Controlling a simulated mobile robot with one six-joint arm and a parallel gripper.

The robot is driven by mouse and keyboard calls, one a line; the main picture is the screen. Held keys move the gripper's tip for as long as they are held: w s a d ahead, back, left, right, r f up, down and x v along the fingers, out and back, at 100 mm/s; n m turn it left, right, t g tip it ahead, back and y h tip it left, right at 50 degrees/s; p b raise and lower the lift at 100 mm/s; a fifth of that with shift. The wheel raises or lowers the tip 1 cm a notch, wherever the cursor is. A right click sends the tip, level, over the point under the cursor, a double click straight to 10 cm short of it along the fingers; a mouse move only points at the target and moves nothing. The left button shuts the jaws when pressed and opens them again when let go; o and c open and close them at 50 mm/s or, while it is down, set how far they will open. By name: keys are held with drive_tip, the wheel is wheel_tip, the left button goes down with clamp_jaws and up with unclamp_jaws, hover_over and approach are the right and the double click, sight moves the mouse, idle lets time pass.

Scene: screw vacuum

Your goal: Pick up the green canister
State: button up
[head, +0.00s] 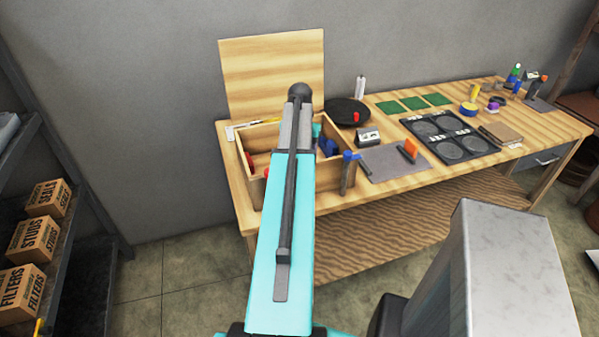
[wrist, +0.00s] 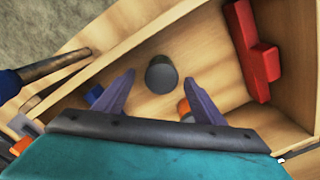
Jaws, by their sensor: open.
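In the wrist view my gripper (wrist: 159,77) is open and empty, pointing down into a wooden box (wrist: 290,40). A short dark grey cylinder (wrist: 161,74), with a round top, stands on the box floor and shows between the two fingertips. Its colour does not look clearly green, so I cannot tell if it is the green canister. A small green item (head: 515,70) stands at the bench's far right.
A red part (wrist: 255,60) lies along the box's right side. An orange item (wrist: 184,107) and a blue one (wrist: 94,94) lie near my fingers. The bench (head: 390,205) holds several other items.

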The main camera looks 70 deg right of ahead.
drive_tip(key=shift+w+d+f+p, duration=0.15)
drive_tip(key=shift+f+p, duration=0.75)
drive_tip(key=shift+f, duration=1.7)
drive_tip(key=c, duration=1.1)
drive_tip(key=shift+r, duration=0.1)
drive_tip(key=shift+r+b, duration=1.2)
drive_tip(key=shift+r, duration=3.75)
